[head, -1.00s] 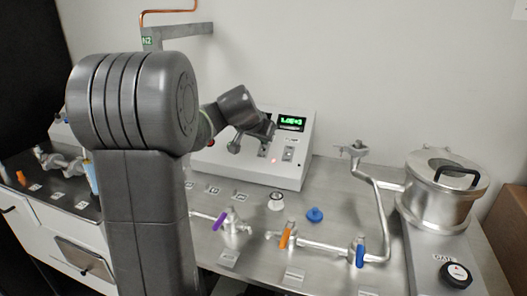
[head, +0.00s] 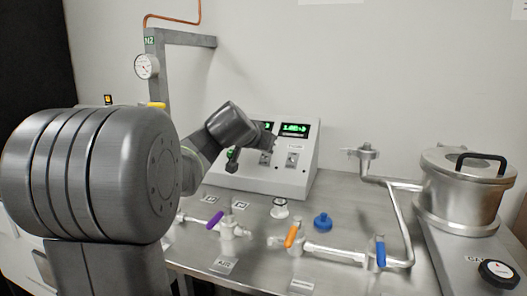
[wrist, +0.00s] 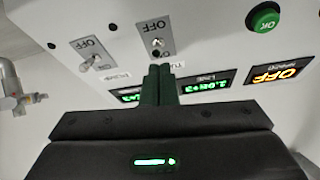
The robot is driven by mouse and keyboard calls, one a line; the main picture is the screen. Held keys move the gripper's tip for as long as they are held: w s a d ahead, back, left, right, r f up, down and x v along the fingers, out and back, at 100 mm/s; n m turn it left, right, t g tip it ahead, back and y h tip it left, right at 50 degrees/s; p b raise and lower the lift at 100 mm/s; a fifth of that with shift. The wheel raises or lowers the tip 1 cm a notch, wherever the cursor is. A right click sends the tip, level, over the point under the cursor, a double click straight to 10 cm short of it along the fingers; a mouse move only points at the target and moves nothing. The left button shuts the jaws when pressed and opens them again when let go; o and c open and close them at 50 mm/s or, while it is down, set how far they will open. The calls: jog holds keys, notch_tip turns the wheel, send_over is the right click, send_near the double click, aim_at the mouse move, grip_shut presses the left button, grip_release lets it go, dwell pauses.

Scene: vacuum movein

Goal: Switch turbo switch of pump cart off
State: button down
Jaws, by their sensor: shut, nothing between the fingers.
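The pump cart's white control box (head: 305,175) stands on the metal top. In the wrist view, a toggle switch (wrist: 157,43) on a grey OFF plate sits just beyond my fingertips. Its label (wrist: 176,65), starting "TU", is partly hidden by my fingers. My gripper (wrist: 160,70) is shut and empty, with its tips close to this switch; I cannot tell whether they touch. In the head view, my wrist hides part of the panel. A second toggle switch (wrist: 93,61) with an OFF plate lies left of it in the wrist view.
A green OK button (wrist: 264,18) and an orange display reading OFF (wrist: 275,75) are right of my fingers. Purple (head: 215,220), orange (head: 291,236) and blue (head: 381,251) valve handles stand in front. A steel chamber (head: 465,190) is at the right.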

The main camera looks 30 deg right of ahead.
jog(key=shift+a, duration=0.1)
jog(key=shift+s+a+b, duration=0.5)
jog(key=shift+b, duration=0.05)
jog(key=shift+s+a, duration=0.1)
